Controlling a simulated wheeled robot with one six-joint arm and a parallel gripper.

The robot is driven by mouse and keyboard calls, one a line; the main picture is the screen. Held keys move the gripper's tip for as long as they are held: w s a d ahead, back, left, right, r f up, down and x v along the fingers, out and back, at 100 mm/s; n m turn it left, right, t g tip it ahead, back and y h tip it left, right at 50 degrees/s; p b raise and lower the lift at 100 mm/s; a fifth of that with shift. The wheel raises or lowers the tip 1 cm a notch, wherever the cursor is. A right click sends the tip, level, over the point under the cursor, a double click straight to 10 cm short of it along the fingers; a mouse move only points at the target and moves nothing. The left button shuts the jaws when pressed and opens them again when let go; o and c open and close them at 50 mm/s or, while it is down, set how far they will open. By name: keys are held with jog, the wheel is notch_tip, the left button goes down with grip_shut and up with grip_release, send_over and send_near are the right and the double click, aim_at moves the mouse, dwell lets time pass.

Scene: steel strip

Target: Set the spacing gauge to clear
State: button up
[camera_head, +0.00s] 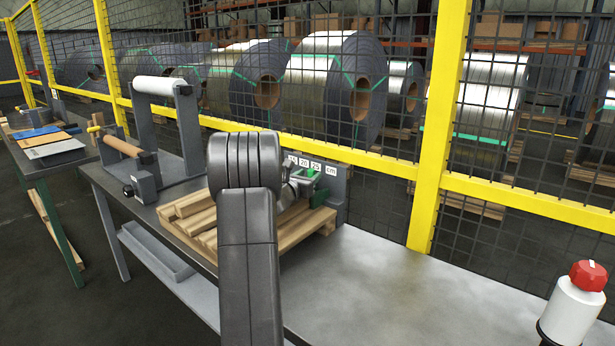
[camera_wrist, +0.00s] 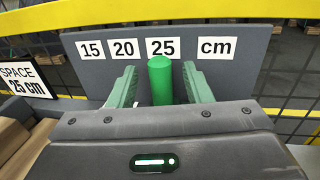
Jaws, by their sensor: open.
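The spacing gauge is a dark grey upright plate (camera_wrist: 240,70) with white labels 15, 20, 25 and cm. A green rounded peg (camera_wrist: 160,82) stands upright in front of it, just under the 25 label. My gripper (camera_wrist: 161,88) is open, with one green finger on each side of the peg. Small gaps seem to show between the fingers and the peg. In the head view the gauge plate (camera_head: 338,185) is partly hidden by my arm, and my gripper is mostly hidden behind it too.
A sign reading SPACE 25 cm (camera_wrist: 24,80) stands left of the gauge. Wooden slats (camera_head: 190,205) lie beside it on the steel bench (camera_head: 370,290). A roller stand (camera_head: 170,130) is at the left. A red-capped white bottle (camera_head: 573,310) stands front right. Yellow mesh fencing (camera_head: 400,165) runs behind.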

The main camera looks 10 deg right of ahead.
grip_shut()
jog(key=shift+s+d+f+b, duration=0.3)
jog(key=shift+s+d+b, duration=0.1)
jog(key=shift+b, duration=0.55)
jog(key=s+d+b, duration=0.1)
jog(key=s+b, duration=0.1)
jog(key=b, duration=0.1)
jog(key=shift+s+d, duration=0.2)
jog(key=shift+d, duration=0.2)
jog(key=shift+s+d+r+b, duration=0.2)
jog(key=shift+s+d+b, duration=0.2)
jog(key=shift+s+b, duration=0.15)
jog(key=shift+c, duration=2.2)
grip_release()
jog(key=o, duration=0.4)
jog(key=shift+s+d, duration=0.1)
jog(key=shift+s, duration=0.05)
jog(key=shift+o, duration=0.2)
